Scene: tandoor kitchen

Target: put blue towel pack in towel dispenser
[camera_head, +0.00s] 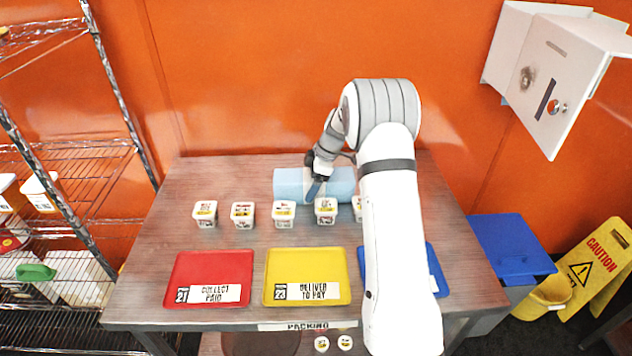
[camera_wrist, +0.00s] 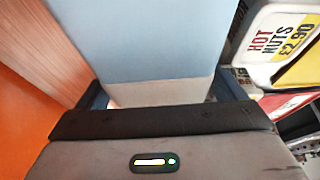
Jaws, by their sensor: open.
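The blue towel pack (camera_head: 290,184) lies on its side at the back of the table, with a pale band around its middle. It also fills the upper middle of the wrist view (camera_wrist: 150,40). My gripper (camera_head: 315,182) is at the pack's middle, reaching down from above. Its jaws are open, with a finger on either side of the pack in the wrist view (camera_wrist: 160,92). I cannot tell whether they touch it. The white towel dispenser (camera_head: 562,75) is on the orange wall at upper right, its front cover hanging open and tilted outward. Its inside is mostly hidden.
Several small white tubs (camera_head: 243,214) stand in a row just in front of the pack. Red (camera_head: 180,292), yellow (camera_head: 272,290) and blue (camera_head: 437,272) trays lie along the table's front. A blue-lidded bin (camera_head: 510,243) and yellow caution sign (camera_head: 603,262) stand below the dispenser. Wire shelving (camera_head: 85,150) is at left.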

